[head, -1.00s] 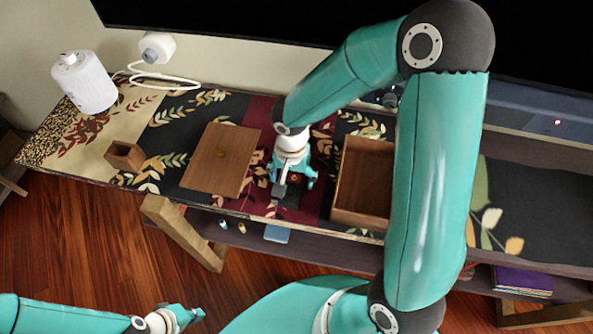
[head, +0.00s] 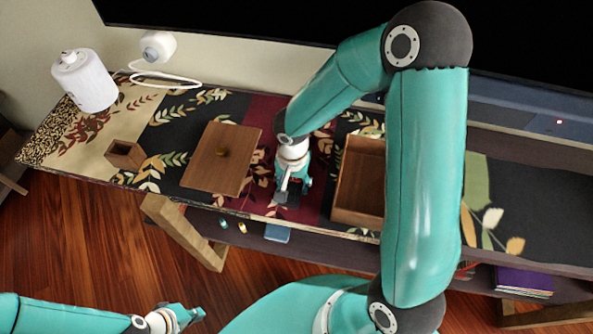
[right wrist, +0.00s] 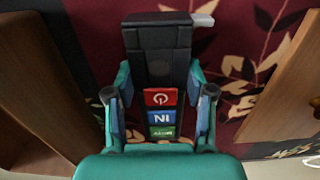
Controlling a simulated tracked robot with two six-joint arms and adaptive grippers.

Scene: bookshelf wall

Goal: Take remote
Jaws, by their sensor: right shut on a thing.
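The remote (right wrist: 158,60) is a long black bar with red, blue and green labelled buttons near its lower end in the right wrist view. My right gripper (right wrist: 160,82) has one finger on each long side of it and is shut on it. In the head view my right gripper (head: 292,188) is low over the dark red strip of the cloth, and the arm and hand mostly hide the remote there. I cannot tell whether the remote is touching the cloth. My left gripper (head: 190,315) is at the bottom left, away from the shelf; its finger opening is unclear.
A wooden lid (head: 215,172) with a knob lies left of my right gripper, and an open wooden box (head: 343,217) stands to its right. A small wooden cup (head: 122,160) and a white bottle (head: 88,82) are further left. A dark screen is behind.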

